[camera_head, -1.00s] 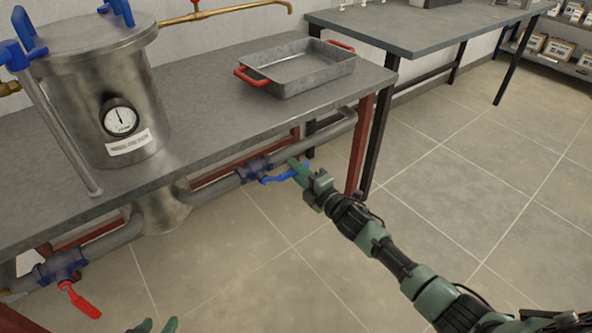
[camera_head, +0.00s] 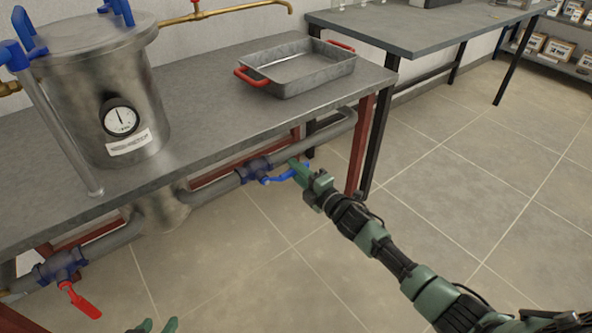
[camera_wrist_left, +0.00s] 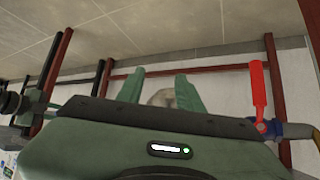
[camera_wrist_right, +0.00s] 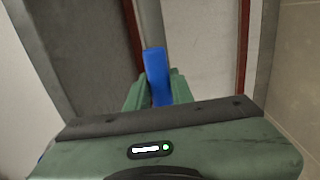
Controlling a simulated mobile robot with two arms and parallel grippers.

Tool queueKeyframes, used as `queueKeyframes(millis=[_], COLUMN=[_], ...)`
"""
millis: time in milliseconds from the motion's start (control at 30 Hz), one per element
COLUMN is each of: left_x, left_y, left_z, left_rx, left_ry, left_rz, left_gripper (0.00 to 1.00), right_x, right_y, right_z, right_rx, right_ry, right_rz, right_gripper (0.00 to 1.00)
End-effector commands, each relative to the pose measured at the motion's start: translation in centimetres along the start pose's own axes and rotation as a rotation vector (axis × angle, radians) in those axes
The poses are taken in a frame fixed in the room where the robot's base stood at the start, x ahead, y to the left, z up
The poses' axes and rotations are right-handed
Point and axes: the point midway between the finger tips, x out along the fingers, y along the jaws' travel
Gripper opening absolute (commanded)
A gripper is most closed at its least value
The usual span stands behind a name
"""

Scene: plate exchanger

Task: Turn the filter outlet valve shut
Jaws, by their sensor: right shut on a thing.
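A blue valve (camera_head: 257,168) sits on the grey pipe below the front edge of the metal table. Its blue lever (camera_head: 280,179) points right, roughly along the pipe. My right gripper (camera_head: 302,172) is shut on the blue lever near its outer end; the lever (camera_wrist_right: 157,75) stands between the fingers in the right wrist view. A second valve (camera_head: 62,264) with a red lever (camera_head: 80,301) is on the pipe at lower left. My left gripper (camera_wrist_left: 160,88) is open and empty; the red lever (camera_wrist_left: 258,85) is beside it in the left wrist view.
The steel filter tank (camera_head: 105,90) with a gauge (camera_head: 121,118) stands on the metal table (camera_head: 205,120). A metal tray (camera_head: 300,67) with red handles is at the table's right. Red and dark table legs (camera_head: 366,145) stand just behind my right gripper. The floor in front is clear.

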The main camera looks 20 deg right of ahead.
Motion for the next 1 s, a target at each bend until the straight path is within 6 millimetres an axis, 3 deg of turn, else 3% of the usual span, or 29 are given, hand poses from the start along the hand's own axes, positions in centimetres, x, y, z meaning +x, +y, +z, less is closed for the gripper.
queueKeyframes(millis=[567, 1000], left_x=[0.0, 0.2], left_y=[0.0, 0.1], left_z=[-0.1, -1.5], left_rx=[0.000, 0.001], left_ry=[0.005, 0.073], left_rz=[0.000, 0.003], left_gripper=[0.36, 0.36], right_x=[0.0, 0.0], right_y=[-0.5, -3.4], right_z=[0.0, -0.6], right_rx=[0.041, 0.361], right_ry=[0.000, -0.001], right_rz=[-0.001, -0.003], right_gripper=[0.00, 0.00])
